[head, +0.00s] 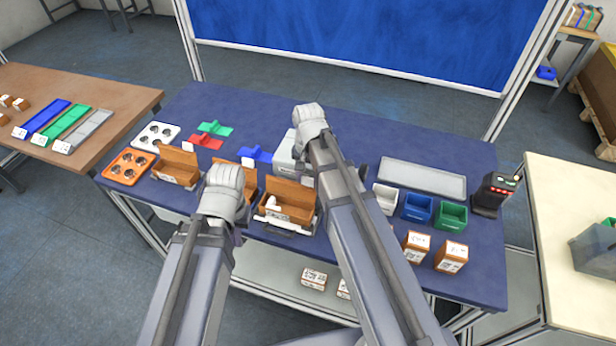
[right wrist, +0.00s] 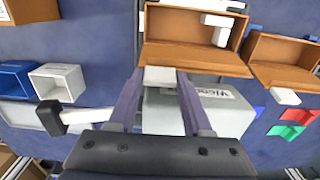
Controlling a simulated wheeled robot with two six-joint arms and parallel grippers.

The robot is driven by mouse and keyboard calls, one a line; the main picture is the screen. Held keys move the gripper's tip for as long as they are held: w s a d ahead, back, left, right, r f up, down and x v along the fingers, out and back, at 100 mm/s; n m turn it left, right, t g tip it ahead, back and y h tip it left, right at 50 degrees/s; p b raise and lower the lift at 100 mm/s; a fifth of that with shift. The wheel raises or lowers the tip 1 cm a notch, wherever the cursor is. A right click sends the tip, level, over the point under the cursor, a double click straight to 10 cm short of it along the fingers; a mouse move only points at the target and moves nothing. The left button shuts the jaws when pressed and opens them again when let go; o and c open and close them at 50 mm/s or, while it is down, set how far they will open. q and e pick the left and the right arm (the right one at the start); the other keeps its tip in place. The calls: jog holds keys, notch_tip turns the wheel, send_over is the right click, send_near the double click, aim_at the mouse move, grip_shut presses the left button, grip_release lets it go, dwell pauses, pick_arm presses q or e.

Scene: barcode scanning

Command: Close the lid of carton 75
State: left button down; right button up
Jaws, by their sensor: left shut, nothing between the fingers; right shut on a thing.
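An open brown carton (head: 287,208) stands at the table's front with its lid raised at the back. A white object lies inside it. In the right wrist view the same carton (right wrist: 190,24) has its lid (right wrist: 195,58) folded outward. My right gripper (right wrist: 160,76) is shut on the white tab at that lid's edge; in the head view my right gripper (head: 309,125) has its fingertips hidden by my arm. My left gripper (head: 224,180) is shut and empty, in front of a second open carton (head: 248,172). A third open carton (head: 177,167) stands left. I cannot read carton numbers.
A grey device (head: 286,155) stands close behind the held lid. White, blue (head: 418,207) and green bins (head: 450,215), a grey tray (head: 422,178) and two small boxes (head: 416,246) are at right. White and orange trays (head: 129,166) are at left.

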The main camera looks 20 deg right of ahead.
grip_shut()
dwell(0.8)
